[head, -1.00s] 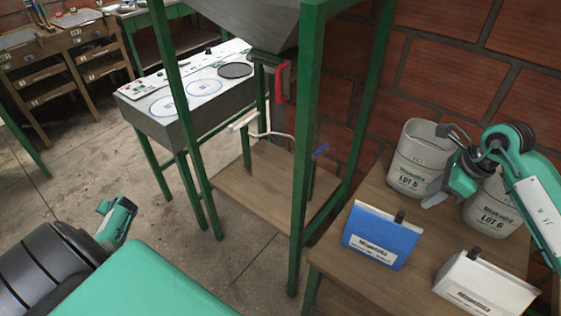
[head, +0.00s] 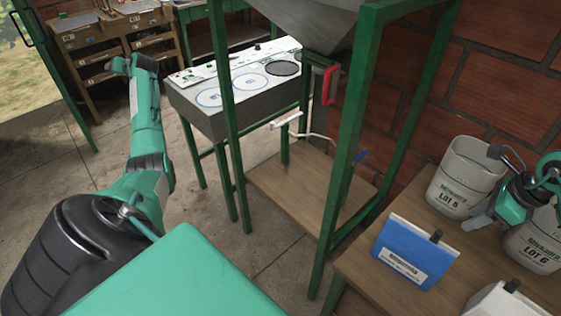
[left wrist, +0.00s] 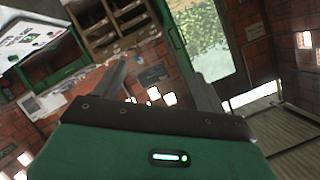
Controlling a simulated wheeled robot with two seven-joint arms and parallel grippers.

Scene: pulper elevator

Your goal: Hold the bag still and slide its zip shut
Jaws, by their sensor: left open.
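A blue bag (head: 415,252) with a white label stands on the wooden table at the lower right. A small black tab (head: 436,236) sits at its top edge. A white bag (head: 497,301) is partly cut off at the bottom, with a similar black tab (head: 512,285). My right gripper (head: 473,222) hangs in front of the buckets, above and right of the blue bag, apart from it; its jaw gap does not show clearly. My left arm stands raised at the left, away from the bags. In the left wrist view, my left gripper (left wrist: 158,72) has its fingers apart and nothing between them.
Two lot buckets, LOT 5 (head: 464,180) and LOT 6 (head: 535,240), stand behind the bags. A green frame post (head: 345,165) rises left of the wooden table (head: 362,288). A grey machine bench (head: 235,95) stands beyond. The floor between my left arm and the frame is clear.

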